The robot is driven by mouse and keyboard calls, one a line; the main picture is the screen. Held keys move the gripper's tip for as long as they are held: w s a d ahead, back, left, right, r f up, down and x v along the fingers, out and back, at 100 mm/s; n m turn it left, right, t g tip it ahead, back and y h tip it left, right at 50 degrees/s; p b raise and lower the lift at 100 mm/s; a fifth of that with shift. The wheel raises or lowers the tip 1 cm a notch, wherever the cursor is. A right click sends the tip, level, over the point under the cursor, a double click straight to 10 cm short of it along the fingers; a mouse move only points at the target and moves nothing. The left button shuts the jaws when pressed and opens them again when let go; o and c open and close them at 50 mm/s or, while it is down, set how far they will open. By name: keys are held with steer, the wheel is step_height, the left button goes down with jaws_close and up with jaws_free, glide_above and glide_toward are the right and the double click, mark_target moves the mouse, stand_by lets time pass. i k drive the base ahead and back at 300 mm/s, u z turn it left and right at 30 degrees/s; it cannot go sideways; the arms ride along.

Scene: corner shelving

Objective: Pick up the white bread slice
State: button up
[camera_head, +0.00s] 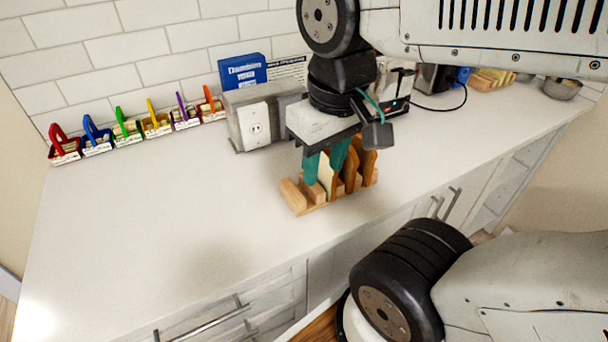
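A pale white bread slice (325,176) stands upright in a wooden rack (293,196) on the white counter. Several browner slices (352,172) stand in the rack to its right. My gripper (324,172) points down over the left part of the rack, its two teal fingers apart. The white slice shows between the fingertips, one finger to its left and one to its right. I cannot tell whether either finger touches it. The upper part of the slice is partly hidden by the fingers and gripper body.
A grey box with a power outlet (256,128) and a toaster-like appliance (398,92) stand behind the rack. A row of coloured-handled items (126,128) lines the wall at left. The counter left of the rack is clear; its front edge lies close before the rack.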

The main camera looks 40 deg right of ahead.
mark_target(322, 169)
steer(key=u, duration=0.05)
steer(key=k, duration=0.4)
steer(key=z, duration=0.9)
